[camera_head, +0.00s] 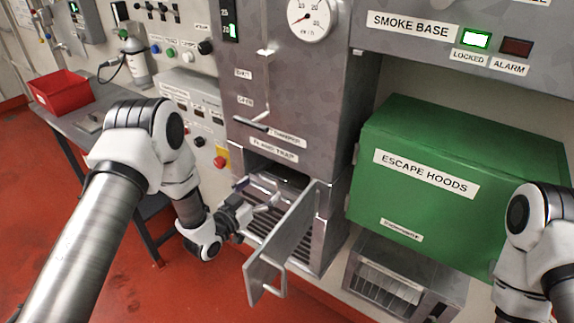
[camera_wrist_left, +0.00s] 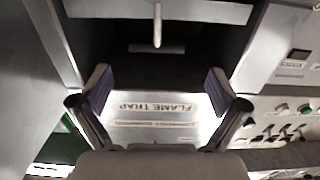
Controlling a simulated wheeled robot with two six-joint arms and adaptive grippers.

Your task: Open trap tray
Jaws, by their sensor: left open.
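The grey flame trap housing (camera_head: 272,150) stands in the middle of the head view, below a lever and gauge. Its hinged door (camera_head: 283,243) is swung open toward me, with a bar handle on it. My left gripper (camera_head: 258,194) is open and empty in front of the opening. In the left wrist view, its fingers (camera_wrist_left: 157,92) are spread before a dark opening, with the FLAME TRAP label upside down. A pale panel with a small bar handle (camera_wrist_left: 157,28) shows beyond, apart from the fingers.
A green escape hoods box (camera_head: 455,190) is to the right, above a lower metal unit (camera_head: 400,282). A red bin (camera_head: 62,91) stands on a bench at left. My right arm is at the right edge. Red floor is clear at lower left.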

